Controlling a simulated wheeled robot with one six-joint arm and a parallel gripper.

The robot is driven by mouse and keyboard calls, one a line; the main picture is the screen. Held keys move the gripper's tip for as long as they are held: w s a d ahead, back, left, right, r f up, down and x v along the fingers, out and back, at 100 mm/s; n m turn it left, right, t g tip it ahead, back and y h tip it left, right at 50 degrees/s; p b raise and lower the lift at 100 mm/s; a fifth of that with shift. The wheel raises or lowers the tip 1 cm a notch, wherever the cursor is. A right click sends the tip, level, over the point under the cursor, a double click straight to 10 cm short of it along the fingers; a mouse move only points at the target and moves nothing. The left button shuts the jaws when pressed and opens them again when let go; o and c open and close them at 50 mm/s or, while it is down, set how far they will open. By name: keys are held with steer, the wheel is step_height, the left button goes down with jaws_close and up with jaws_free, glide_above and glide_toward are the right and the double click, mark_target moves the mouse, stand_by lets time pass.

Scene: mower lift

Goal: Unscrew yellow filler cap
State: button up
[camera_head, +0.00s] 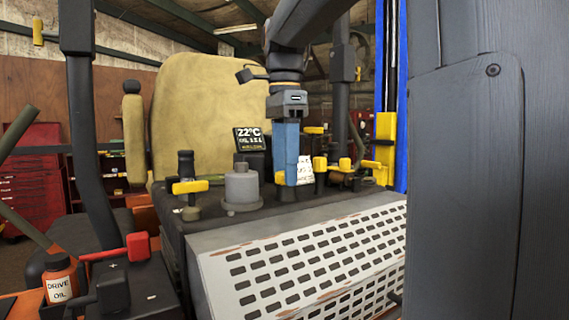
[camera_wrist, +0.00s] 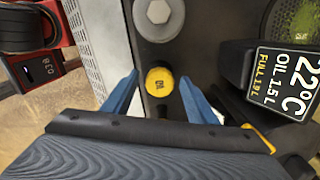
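A round yellow cap (camera_wrist: 159,81) with a dark mark on its top shows in the wrist view, on the dark machine deck. My gripper (camera_wrist: 160,77) is open, with one blue finger on each side of the cap and a gap to each. In the head view my gripper (camera_head: 286,184) points straight down over the deck. A bit of yellow (camera_head: 280,178) shows beside the blue finger there, mostly hidden. Whether the fingertips are down at the cap's height I cannot tell.
A grey cylinder (camera_head: 241,190) stands left of the gripper. A display reading 22°C (camera_head: 249,139) stands behind. Other yellow-topped fittings (camera_head: 190,186) stand on the deck, some close on the right (camera_head: 319,164). A perforated grey panel (camera_head: 300,265) lies in front.

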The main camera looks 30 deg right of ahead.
steer(key=c, duration=0.9)
steer(key=n+p, duration=0.2)
steer(key=n, duration=0.1)
steer(key=shift+s+r, duration=0.15)
steer(key=shift+c, duration=0.2)
steer(key=n+p, duration=0.1)
steer(key=n, duration=0.2)
steer(key=shift+p, duration=0.4)
steer(key=shift+n, duration=0.3)
steer(key=shift+s+n+p, duration=0.1)
steer(key=shift+n+p, duration=0.75)
steer(key=shift+n, duration=0.15)
steer(key=n+p, duration=0.2)
steer(key=n, duration=0.2)
